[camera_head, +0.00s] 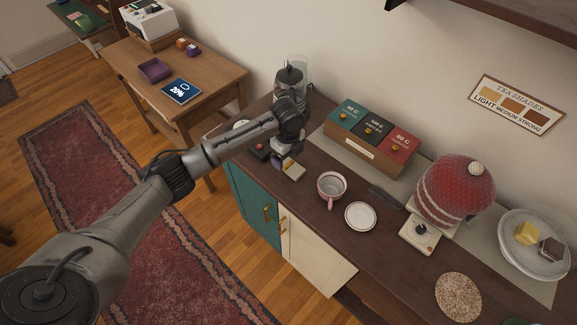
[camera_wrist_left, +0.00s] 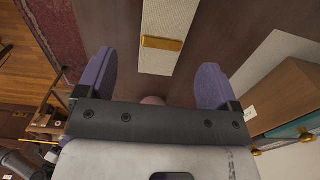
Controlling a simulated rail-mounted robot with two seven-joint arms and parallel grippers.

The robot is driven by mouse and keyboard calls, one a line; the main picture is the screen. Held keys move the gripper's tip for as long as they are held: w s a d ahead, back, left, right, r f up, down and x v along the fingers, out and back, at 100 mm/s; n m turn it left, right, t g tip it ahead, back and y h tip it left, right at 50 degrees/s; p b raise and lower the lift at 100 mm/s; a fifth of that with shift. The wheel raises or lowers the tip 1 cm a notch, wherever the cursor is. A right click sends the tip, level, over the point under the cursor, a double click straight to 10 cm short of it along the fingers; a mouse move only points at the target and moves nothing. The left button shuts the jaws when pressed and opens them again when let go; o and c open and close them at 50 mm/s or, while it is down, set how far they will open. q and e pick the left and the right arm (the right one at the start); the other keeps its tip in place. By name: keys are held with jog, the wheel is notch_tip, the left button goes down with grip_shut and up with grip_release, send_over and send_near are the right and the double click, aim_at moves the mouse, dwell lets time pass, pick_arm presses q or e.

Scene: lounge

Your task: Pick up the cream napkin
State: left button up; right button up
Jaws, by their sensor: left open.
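The cream napkin (camera_head: 293,169) lies on the dark wood counter, a folded strip with a gold band around it. It also shows in the left wrist view (camera_wrist_left: 161,64), running down from the top edge, with its gold band (camera_wrist_left: 162,43) crosswise. My left gripper (camera_head: 283,157) is over the counter at the napkin. In the wrist view its two purple-grey fingers (camera_wrist_left: 155,62) are wide apart, one on each side of the strip, with nothing between them touching. Part of the napkin is hidden behind my wrist in the head view. My right gripper is not in view.
A pink-rimmed cup (camera_head: 331,187) and a small white plate (camera_head: 360,216) stand right of the napkin. A wooden tea box (camera_head: 365,152) stands behind, toward the wall. A coffee grinder (camera_head: 290,77) is behind my arm. A red domed pot (camera_head: 455,190) stands further right.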

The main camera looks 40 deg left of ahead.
aim_at(288, 165)
pick_arm(q)
notch_tip(288, 165, down, 5)
jog(key=shift+w+r+b, duration=0.1)
jog(key=shift+b, duration=0.4)
jog(key=shift+c, duration=0.3)
jog(key=c, duration=0.9)
jog(key=shift+c, duration=0.2)
